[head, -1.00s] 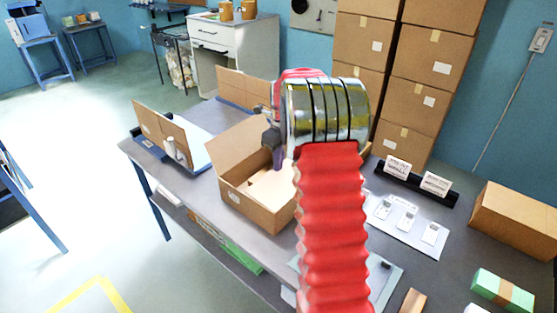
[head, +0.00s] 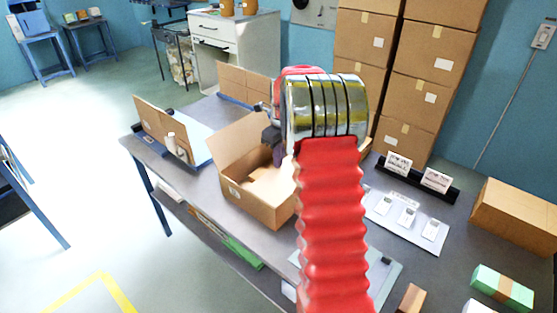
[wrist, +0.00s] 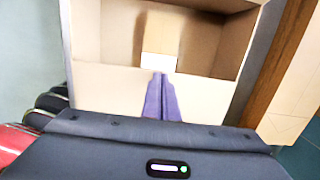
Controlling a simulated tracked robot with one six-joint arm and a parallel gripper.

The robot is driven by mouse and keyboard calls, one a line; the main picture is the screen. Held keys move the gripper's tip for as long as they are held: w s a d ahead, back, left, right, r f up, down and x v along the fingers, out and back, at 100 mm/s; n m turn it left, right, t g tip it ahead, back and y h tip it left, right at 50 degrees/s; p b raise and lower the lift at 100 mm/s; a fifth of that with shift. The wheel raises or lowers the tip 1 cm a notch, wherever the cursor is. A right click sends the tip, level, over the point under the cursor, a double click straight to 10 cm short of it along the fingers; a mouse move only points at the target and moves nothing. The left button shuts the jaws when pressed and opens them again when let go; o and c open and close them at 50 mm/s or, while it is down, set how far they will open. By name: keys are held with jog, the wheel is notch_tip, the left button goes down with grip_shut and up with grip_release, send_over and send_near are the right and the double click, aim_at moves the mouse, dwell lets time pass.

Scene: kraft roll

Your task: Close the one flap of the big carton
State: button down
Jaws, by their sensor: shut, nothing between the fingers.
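The big carton (head: 262,207) is a brown box on the grey table, open at the top. Its one flap (head: 240,137) stands up and leans outward at the far left side. My gripper (head: 277,152) is at the carton's far side, right of the flap, partly hidden by my wrist. In the wrist view the shut purple fingers (wrist: 161,90) point over a pale cardboard panel (wrist: 100,92) towards the carton's open inside (wrist: 205,42). A pale patch (wrist: 160,45) shows inside. I cannot tell whether the fingers touch the cardboard.
A smaller upright cardboard piece (head: 160,126) stands on the table at left, another (head: 243,84) behind the carton. Stacked boxes (head: 408,100) stand behind. A black card holder (head: 448,190), a grey board (head: 402,222) and a closed box (head: 515,217) lie to the right.

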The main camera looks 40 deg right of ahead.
jog(key=shift+s+a+r, duration=0.1)
jog(key=shift+s+a, duration=0.05)
jog(key=shift+r, duration=0.15)
dwell(0.4)
jog(key=shift+r, duration=0.55)
notch_tip(320, 180, up, 13)
jog(key=shift+f, duration=0.2)
dwell(0.4)
